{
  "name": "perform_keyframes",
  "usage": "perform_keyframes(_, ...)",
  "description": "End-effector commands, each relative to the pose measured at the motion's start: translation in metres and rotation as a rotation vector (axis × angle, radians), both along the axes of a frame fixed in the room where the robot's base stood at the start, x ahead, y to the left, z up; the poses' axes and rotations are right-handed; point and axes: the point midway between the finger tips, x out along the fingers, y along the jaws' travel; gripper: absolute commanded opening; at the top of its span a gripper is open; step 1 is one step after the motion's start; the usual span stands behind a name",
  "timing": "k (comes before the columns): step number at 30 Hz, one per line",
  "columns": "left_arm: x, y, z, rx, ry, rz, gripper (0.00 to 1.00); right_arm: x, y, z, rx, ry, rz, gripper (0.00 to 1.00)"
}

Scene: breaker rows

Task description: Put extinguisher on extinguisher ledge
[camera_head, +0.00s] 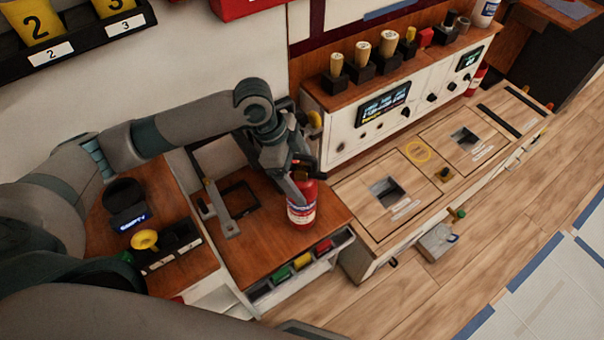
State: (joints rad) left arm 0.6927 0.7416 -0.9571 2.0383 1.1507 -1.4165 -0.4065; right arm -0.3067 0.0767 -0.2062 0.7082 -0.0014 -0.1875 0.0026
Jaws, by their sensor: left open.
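A red extinguisher (302,208) with a white and blue label stands upright on a brown wooden counter (270,248), near its right edge. My left gripper (300,187) reaches down over its top from the upper left, with open fingers around or beside the upper part. The gripper hides the extinguisher's head, and I cannot tell whether the fingers touch it. A second red cylinder (477,80) shows partly behind the right end of the white panel. I cannot tell which surface is the extinguisher ledge. My right gripper is not in view.
A grey bracket (221,210) and a black frame lie left of the extinguisher. Coloured blocks (303,262) sit in the counter's front tray. A white control panel (380,115) with knobs stands at the right, behind a wooden bench (350,195) with square openings. Open floor (480,240) lies in front.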

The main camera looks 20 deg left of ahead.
Motion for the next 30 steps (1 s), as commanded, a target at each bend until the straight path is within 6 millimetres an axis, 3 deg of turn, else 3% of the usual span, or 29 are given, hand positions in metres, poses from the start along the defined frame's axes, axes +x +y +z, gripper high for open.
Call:
perform_keyframes(7, 0.000, 0.008, 0.018, 0.000, -0.003, 0.000, 0.81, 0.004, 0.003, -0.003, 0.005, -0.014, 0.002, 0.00)
perform_keyframes(18, -0.002, 0.026, 0.063, 0.000, -0.003, 0.000, 0.81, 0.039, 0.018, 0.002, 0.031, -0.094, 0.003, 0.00)
perform_keyframes(30, -0.003, 0.028, 0.070, 0.000, 0.000, 0.000, 0.81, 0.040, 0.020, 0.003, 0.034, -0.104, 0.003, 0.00)
